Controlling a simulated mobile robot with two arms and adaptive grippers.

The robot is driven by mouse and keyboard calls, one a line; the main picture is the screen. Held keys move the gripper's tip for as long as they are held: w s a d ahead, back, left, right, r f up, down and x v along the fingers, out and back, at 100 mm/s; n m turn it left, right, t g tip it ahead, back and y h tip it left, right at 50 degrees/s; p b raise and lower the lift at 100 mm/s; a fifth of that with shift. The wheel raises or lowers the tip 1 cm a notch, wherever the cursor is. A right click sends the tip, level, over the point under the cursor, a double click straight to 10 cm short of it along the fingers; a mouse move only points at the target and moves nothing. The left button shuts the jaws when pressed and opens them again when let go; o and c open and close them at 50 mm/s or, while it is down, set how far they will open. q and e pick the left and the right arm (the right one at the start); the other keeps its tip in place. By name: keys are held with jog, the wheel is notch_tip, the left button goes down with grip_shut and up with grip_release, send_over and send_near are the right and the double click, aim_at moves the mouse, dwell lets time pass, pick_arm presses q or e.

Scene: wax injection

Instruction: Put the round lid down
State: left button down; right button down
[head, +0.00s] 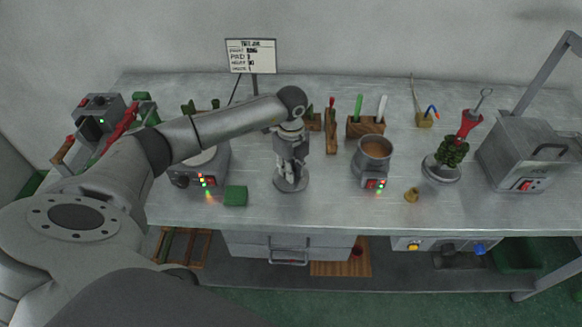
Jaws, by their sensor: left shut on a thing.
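My left gripper (290,173) points down over the middle of the grey table (330,205). It is shut on the round lid (291,186), a grey disc whose rim shows below the fingers. The gripper hides the lid's middle, and I cannot tell whether the lid touches the table. To its right stands a grey pot (374,146) of brown wax, open at the top, on a heater with small lights. My right gripper is not in view.
A green block (236,195) and a round-topped heater (186,178) stand left of the lid. A small brass piece (411,195), a green wax tree (450,153) and a grey metal box (525,160) are to the right. Bare table lies between lid and pot.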

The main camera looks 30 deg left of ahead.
pick_arm(q)
jog(key=shift+f, duration=0.25)
jog(key=shift+f, duration=0.2)
jog(key=c, duration=1.3)
grip_release()
jog(key=shift+r, duration=0.15)
jog(key=shift+r, duration=0.3)
notch_tip(320, 180, up, 12)
jog(key=shift+f+b, duration=0.15)
jog(key=shift+b, duration=1)
